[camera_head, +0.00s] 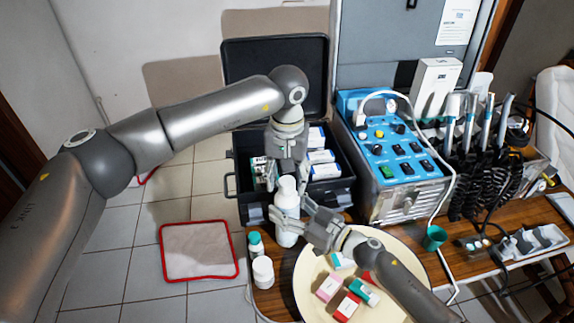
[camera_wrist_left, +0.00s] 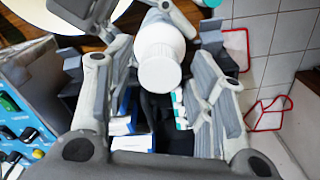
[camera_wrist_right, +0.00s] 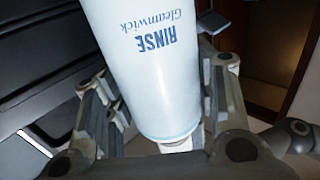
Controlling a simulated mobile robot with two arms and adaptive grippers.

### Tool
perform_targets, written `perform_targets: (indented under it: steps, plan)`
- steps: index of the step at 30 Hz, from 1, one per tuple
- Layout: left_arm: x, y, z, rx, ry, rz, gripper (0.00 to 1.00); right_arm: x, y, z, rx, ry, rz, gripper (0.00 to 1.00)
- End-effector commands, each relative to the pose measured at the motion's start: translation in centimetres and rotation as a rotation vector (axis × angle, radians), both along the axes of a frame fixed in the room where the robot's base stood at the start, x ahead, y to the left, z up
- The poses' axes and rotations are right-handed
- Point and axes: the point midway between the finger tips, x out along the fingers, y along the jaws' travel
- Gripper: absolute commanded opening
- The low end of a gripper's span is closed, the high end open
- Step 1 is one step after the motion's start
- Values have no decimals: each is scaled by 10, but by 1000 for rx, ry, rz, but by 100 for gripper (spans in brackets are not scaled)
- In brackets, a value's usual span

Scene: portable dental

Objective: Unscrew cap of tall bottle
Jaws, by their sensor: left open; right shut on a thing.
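The tall bottle (camera_head: 286,231) is white and stands upright at the table's left edge. Its white cap (camera_head: 287,185) is on top. In the right wrist view the bottle (camera_wrist_right: 145,75) shows blue "RINSE Gleamwick" lettering, upside down in the picture. My right gripper (camera_head: 291,211) is shut on the bottle's body from the right side. My left gripper (camera_head: 287,177) is open, pointing down over the bottle's top. In the left wrist view the cap (camera_wrist_left: 159,73) lies between my open left fingers, with gaps on both sides.
A white jar (camera_head: 263,272) and a small teal-capped bottle (camera_head: 255,244) stand left of the tall bottle. A cream round tray (camera_head: 312,262) holds several small boxes. A black open case (camera_head: 340,190) and a blue dental unit (camera_head: 390,150) stand behind.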

Motion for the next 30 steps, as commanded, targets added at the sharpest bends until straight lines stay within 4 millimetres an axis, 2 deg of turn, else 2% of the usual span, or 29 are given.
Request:
perform_targets:
  steps: [4,12,24,30]
  plan:
    - [0,0,-9,0,-1,0,50,0,0,-1,-1,0,-1,0]
    - [0,0,-11,0,-1,0,50,0,0,-1,-1,0,-1,0]
    - [0,0,-11,0,-1,0,1,0,0,-1,-2,1,-1,0]
    - [0,0,-11,1,-1,80,1,0,0,-1,-2,1,-1,0]
